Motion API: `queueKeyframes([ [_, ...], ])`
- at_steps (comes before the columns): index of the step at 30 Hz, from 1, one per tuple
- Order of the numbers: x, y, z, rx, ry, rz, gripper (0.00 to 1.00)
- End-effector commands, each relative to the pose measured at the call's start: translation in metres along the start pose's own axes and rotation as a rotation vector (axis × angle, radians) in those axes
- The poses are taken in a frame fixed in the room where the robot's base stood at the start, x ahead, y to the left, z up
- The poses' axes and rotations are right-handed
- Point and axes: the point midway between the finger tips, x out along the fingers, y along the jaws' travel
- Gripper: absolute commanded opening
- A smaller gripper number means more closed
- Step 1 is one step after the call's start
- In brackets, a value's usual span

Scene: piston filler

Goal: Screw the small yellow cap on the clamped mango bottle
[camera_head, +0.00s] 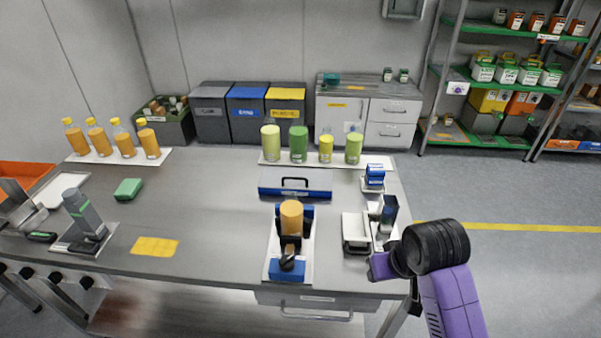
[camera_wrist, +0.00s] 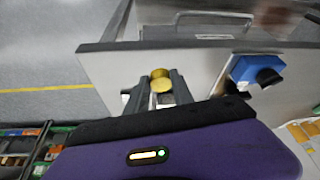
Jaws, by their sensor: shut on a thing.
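The mango bottle (camera_head: 291,217) stands upright, orange, in the blue and black clamp (camera_head: 287,268) at the front middle of the table. No cap can be made out on its top at this size. My gripper (camera_wrist: 161,84) is shut on a small yellow cap (camera_wrist: 160,86) between its fingertips in the wrist view. A second round yellow shape (camera_wrist: 159,73) shows just beyond it; I cannot tell whether it is a separate cap. In the head view my gripper is right of the clamp, by the table's right front edge, with its fingertips not clear.
A blue toolbox (camera_head: 295,184) lies behind the clamp. Green bottles (camera_head: 298,144) stand at the back, orange ones (camera_head: 148,140) at the back left. The table between clamp and yellow cloth (camera_head: 155,246) is clear.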

Motion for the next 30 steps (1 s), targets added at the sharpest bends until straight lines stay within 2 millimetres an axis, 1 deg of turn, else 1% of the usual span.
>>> queueKeyframes([
  [1,-0.013,-0.007,-0.023,-0.034,0.005,-0.005,0.00],
  [5,-0.041,-0.034,-0.068,-0.111,0.004,-0.037,0.00],
  [6,-0.050,-0.043,-0.082,-0.136,0.005,-0.048,0.00],
  [8,-0.065,-0.059,-0.101,-0.175,0.005,-0.063,0.00],
  [9,-0.074,-0.071,-0.112,-0.202,0.003,-0.074,0.00],
  [11,-0.089,-0.089,-0.129,-0.243,0.003,-0.091,0.00],
  [12,-0.099,-0.102,-0.138,-0.271,0.003,-0.103,0.00],
  [15,-0.122,-0.133,-0.156,-0.334,0.002,-0.128,0.00],
  [18,-0.139,-0.160,-0.164,-0.384,0.002,-0.148,0.00],
  [21,-0.149,-0.178,-0.162,-0.407,0.001,-0.160,0.00],
  [24,-0.152,-0.189,-0.156,-0.406,0.000,-0.163,0.00],
  [30,-0.149,-0.196,-0.137,-0.362,-0.001,-0.147,0.00],
])
